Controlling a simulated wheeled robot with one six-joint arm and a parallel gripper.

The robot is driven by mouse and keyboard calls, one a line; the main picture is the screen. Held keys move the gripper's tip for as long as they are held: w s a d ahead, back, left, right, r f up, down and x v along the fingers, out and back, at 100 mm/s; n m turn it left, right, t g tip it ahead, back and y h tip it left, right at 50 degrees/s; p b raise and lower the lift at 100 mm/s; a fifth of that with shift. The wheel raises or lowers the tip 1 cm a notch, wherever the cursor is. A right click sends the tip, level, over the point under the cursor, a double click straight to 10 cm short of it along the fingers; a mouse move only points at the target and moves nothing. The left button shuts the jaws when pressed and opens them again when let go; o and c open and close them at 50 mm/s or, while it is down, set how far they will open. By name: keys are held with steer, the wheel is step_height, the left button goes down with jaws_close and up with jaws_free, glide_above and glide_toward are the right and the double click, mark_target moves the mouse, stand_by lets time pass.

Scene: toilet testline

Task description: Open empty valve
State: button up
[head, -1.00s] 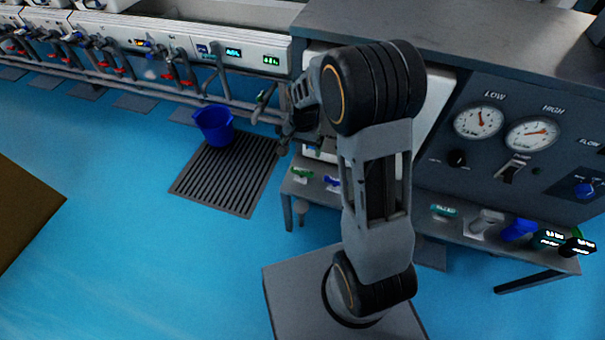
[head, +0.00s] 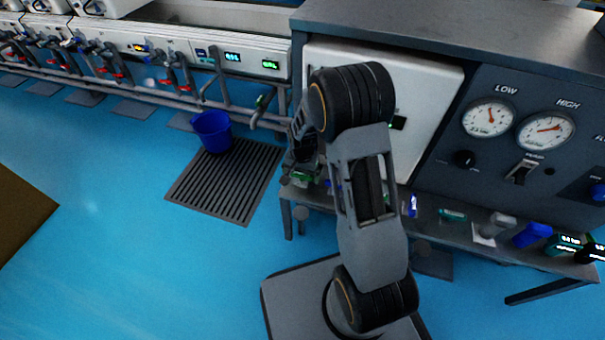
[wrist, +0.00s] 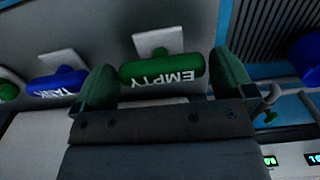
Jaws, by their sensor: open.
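The empty valve has a green handle marked EMPTY (wrist: 161,71), upside down in the wrist view, on a white square plate. My gripper (wrist: 163,82) is open, with one green-padded finger to each side of the handle's ends. The handle lies between the fingers; I cannot tell whether either finger touches it. In the head view my gripper (head: 302,150) is at the left end of the low shelf (head: 445,228), right by the green handle (head: 304,176), which it partly hides.
A blue TANK handle (wrist: 57,82) sits beside the green one in the wrist view. A blue bucket (head: 213,130) stands at the floor grate (head: 215,192). The gauge panel (head: 500,150) rises behind the shelf. Blue floor is open at the left.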

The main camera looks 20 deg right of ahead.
steer(key=c, duration=0.6)
steer(key=shift+c, duration=0.2)
steer(key=shift+n, duration=0.3)
steer(key=n+p, duration=0.2)
steer(key=n, duration=0.1)
steer(key=shift+r+n, duration=0.1)
steer(key=shift+n, duration=0.2)
steer(key=shift+n+p, duration=0.95)
steer(key=shift+n, duration=1.25)
steer(key=o, duration=0.6)
